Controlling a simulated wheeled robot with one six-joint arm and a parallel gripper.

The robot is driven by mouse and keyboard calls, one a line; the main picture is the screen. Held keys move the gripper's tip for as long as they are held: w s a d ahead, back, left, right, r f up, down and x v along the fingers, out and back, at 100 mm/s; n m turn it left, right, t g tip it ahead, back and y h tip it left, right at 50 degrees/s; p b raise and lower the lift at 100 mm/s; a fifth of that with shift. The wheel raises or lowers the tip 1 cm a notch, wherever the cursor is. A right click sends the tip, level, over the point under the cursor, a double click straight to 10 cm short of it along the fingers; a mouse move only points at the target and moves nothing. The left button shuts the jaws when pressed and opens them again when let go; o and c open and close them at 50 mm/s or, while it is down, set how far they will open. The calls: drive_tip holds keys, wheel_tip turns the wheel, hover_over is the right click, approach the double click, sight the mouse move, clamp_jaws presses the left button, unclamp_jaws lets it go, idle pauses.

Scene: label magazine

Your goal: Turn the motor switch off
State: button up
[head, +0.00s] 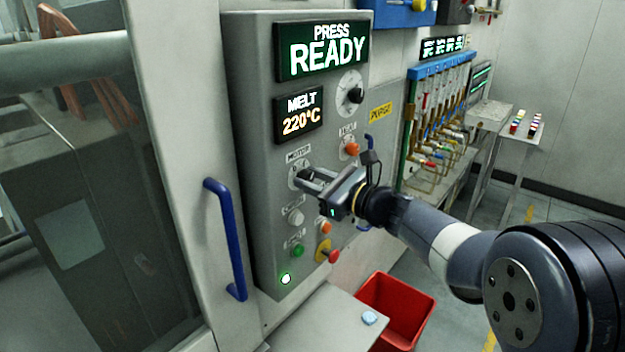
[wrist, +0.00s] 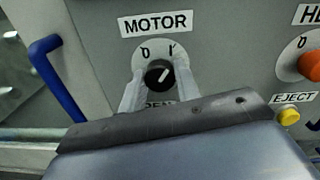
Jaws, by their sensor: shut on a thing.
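The motor switch (wrist: 159,73) is a black rotary knob on a pale round dial, under a MOTOR label (wrist: 156,23) in the wrist view. The dial is marked 0 at upper left and I at upper right. The white line on the knob points up and right, toward the I. My gripper (head: 307,179) is at the knob on the grey control panel (head: 262,190) in the head view. In the wrist view its two pale fingers (wrist: 158,88) stand on either side of the knob, shut on it. The lower part of the dial is partly hidden.
A blue handle (head: 225,240) stands left of the panel. A red-and-yellow stop button (head: 326,251) is below. A red bin (head: 401,301) stands below the panel.

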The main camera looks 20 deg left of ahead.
drive_tip(key=shift+f+n+b, duration=0.15)
drive_tip(key=shift+n+b, duration=0.15)
drive_tip(key=shift+b, duration=0.4)
drive_tip(key=shift+n+b, duration=6.6)
drive_tip(key=shift+b, duration=1.95)
drive_tip(key=o, duration=1)
drive_tip(key=shift+s, duration=0.1)
drive_tip(key=shift+c, duration=0.2)
drive_tip(key=shift+d, duration=0.1)
